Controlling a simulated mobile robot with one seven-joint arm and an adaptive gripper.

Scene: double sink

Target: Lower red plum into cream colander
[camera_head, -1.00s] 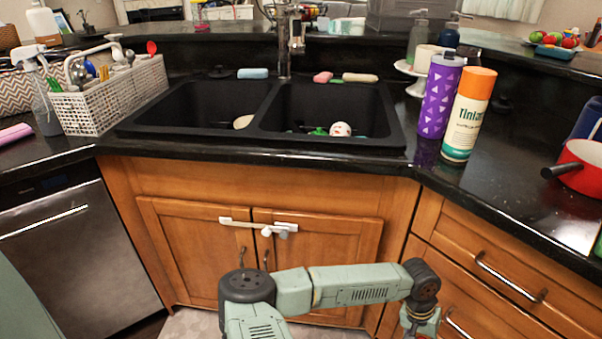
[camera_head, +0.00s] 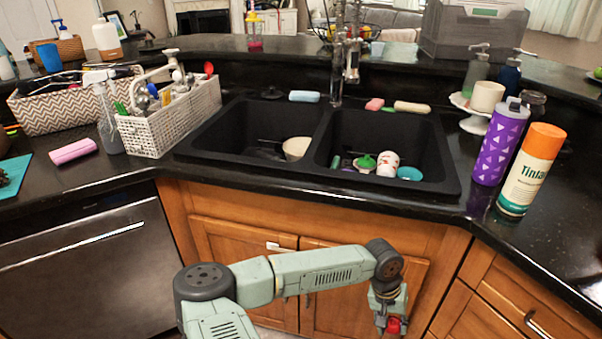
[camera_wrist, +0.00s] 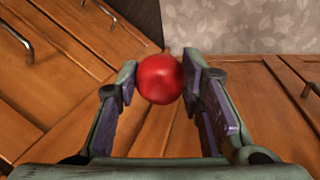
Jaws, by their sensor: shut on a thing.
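The red plum (camera_wrist: 160,79) is held between the two fingertips of my gripper (camera_wrist: 160,84) in the wrist view. In the head view the plum (camera_head: 394,326) shows at the bottom, under my gripper (camera_head: 388,312), in front of the wooden cabinet and below counter height. A cream round vessel (camera_head: 297,147), which looks like the colander, sits in the left sink basin. Its lower part is hidden by the basin's front edge, and I cannot make out holes. The plum is well apart from it.
The black counter's front edge (camera_head: 330,200) lies between my gripper and the basins. The right basin holds a patterned cup (camera_head: 387,164) and other items. A white caddy (camera_head: 170,118) stands left of the sink; a purple tumbler (camera_head: 499,145) and orange-capped bottle (camera_head: 531,170) stand right.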

